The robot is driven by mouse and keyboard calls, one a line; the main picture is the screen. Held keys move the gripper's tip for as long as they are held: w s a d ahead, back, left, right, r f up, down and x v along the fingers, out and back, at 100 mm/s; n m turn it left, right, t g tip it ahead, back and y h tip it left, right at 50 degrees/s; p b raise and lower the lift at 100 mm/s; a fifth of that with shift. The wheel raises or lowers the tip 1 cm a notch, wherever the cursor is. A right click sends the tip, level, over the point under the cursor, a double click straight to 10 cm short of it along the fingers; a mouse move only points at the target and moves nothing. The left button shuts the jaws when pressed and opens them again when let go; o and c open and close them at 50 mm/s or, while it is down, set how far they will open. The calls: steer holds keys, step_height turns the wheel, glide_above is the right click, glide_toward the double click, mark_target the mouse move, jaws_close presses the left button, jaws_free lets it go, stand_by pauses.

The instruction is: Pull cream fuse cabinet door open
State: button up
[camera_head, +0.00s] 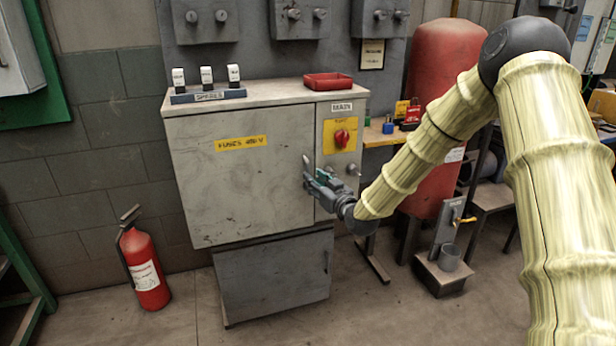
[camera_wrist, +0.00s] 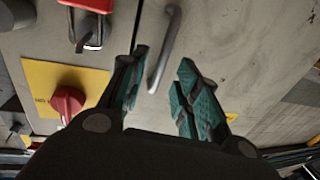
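The cream fuse cabinet (camera_head: 345,183) stands against the wall. Its wide door (camera_head: 235,180), with a yellow "FUSES 400 V" label, looks closed. The metal door handle (camera_head: 306,163) is near the door's right edge. My gripper (camera_head: 312,180) is at that edge, close to the handle. In the wrist view, the bar handle (camera_wrist: 165,48) shows between and beyond the open, teal-padded fingers of my gripper (camera_wrist: 163,62), nearer the left finger. The handle's lower end lies near the fingertip gap. I cannot tell whether a finger touches it. Nothing is held.
A red rotary switch (camera_head: 342,138) on a yellow plate (camera_wrist: 45,84) is beside the door. A red tray (camera_head: 328,82) and fuse rack (camera_head: 208,96) sit on top. A fire extinguisher (camera_head: 145,268) stands on the floor at left. Floor before the cabinet is clear.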

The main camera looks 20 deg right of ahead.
steer(key=shift+x, duration=2.35)
steer(key=shift+c, duration=0.2)
steer(key=shift+a, duration=0.1)
jaws_close()
